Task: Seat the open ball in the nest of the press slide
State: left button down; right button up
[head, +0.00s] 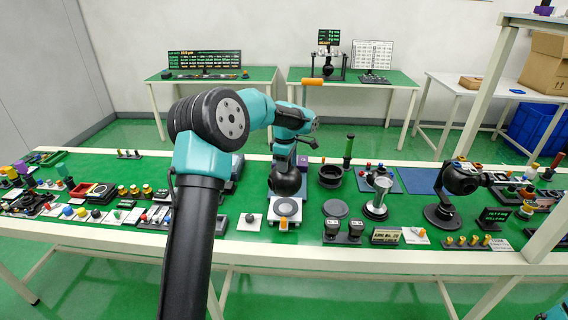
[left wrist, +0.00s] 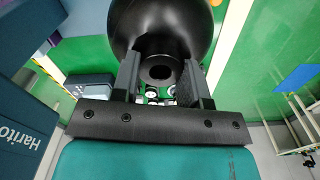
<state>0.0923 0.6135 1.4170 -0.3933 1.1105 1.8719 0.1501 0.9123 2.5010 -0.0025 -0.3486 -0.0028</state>
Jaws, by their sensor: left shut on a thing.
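My left gripper (head: 285,164) is shut on the open ball (head: 286,182), a black sphere. In the left wrist view the ball (left wrist: 168,28) sits between the two fingers of the gripper (left wrist: 163,80), with a dark round hole on the side facing the camera. In the head view the ball hangs just behind and above the press slide (head: 270,217), a light plate with a round grey nest (head: 287,207). I cannot tell whether the ball touches anything below. My right gripper is out of view.
A black ring-shaped holder (head: 330,176) and a flat dark disc (head: 335,209) lie to the right. A silver pedestal (head: 377,208) and a black camera-like unit on a stand (head: 461,180) stand farther right. Small parts crowd the table's left side.

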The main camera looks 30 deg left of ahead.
aim_at(285, 176)
pick_arm(q)
jog(key=shift+d, duration=0.1)
jog(key=shift+f, duration=0.1)
jog(key=shift+f, duration=4)
jog(key=c, duration=0.5)
grip_release()
jog(key=shift+c, duration=0.2)
notch_tip(285, 176, up, 18)
jog(key=shift+f, duration=0.25)
dwell(0.4)
